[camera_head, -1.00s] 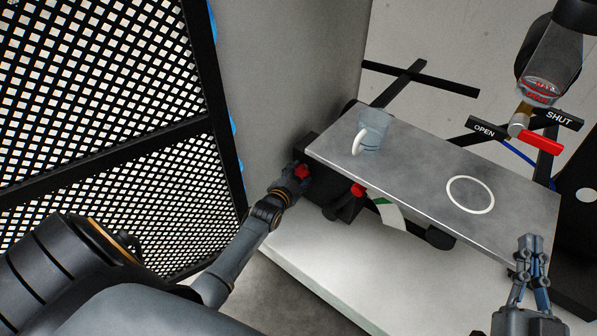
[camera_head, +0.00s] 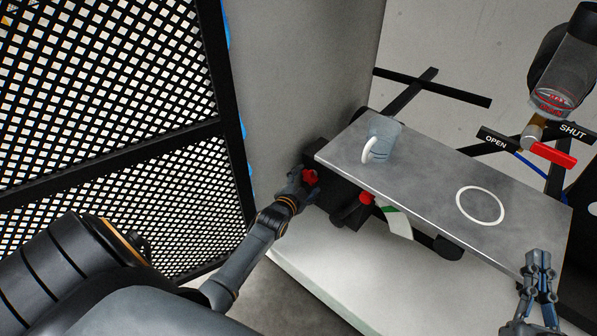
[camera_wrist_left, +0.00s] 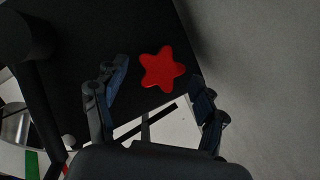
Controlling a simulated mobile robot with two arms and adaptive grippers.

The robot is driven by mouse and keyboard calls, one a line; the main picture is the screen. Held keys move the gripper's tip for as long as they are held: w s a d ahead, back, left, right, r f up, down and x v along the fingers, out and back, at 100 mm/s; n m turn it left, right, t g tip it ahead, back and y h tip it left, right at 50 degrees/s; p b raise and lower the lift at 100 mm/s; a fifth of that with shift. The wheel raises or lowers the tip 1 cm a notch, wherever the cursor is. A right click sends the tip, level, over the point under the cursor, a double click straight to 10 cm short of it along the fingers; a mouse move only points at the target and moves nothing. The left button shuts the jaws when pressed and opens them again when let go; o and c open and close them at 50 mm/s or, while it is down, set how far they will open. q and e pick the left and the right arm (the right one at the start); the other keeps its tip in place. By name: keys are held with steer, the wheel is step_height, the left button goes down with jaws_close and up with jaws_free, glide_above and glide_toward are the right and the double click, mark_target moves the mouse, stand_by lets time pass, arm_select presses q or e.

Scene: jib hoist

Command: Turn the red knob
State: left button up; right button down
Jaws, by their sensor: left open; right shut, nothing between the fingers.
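The red knob (camera_head: 310,177) is star-shaped and sits on a black box (camera_head: 331,189) at the left end of the grey table. In the left wrist view the red knob (camera_wrist_left: 163,69) lies just beyond the fingertips, between their lines. My left gripper (camera_head: 299,180) is open and close to the knob; its two fingers also show in the left wrist view (camera_wrist_left: 162,82). I cannot tell whether a finger touches the knob. My right gripper (camera_head: 540,258) is shut and empty by the table's front right edge.
A clear mug (camera_head: 381,139) with a white handle stands on the grey table (camera_head: 425,168), which bears a white ring mark (camera_head: 480,206). A second red part (camera_head: 365,198) shows below the front edge. A red lever (camera_head: 553,153) is at right. A black mesh panel (camera_head: 100,90) stands at left.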

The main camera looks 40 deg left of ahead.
arm_select(q)
steer(key=v, duration=1.1)
steer(key=shift+s, duration=0.1)
arm_select(e)
steer(key=c, duration=0.9)
jaws_free()
